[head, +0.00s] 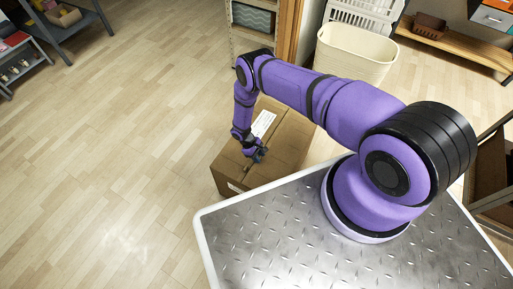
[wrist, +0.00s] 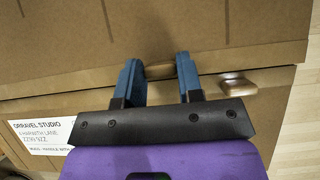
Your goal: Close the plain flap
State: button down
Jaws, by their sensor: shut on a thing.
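The cardboard box (head: 234,177) stands on the floor beside my metal deck. Its top shows a flap with a white label (head: 263,124), also seen in the wrist view (wrist: 45,133). The plain flap (wrist: 80,65) fills the upper part of the wrist view and has no label. My gripper (head: 258,156) is down at the box top. In the wrist view its blue fingers (wrist: 160,72) are shut on a small wooden handle (wrist: 158,71) at the plain flap's edge. A second wooden handle (wrist: 238,87) lies to the right, outside the fingers. The flap's exact angle is hard to tell.
A cream bin (head: 355,50) stands behind the box. A shelf unit (head: 252,20) is at the back, and a low wooden bench (head: 455,50) is at the back right. The wooden floor on the left (head: 110,150) is clear.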

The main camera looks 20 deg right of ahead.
jog(key=shift+a+f, duration=0.1)
jog(key=shift+f, duration=0.4)
jog(key=shift+w, duration=0.1)
jog(key=c, duration=0.8)
grip_release()
jog(key=shift+o, duration=0.2)
jog(key=v, duration=1)
jog(key=shift+w+r, duration=0.15)
jog(key=shift+r, duration=0.2)
jog(key=shift+a, duration=0.1)
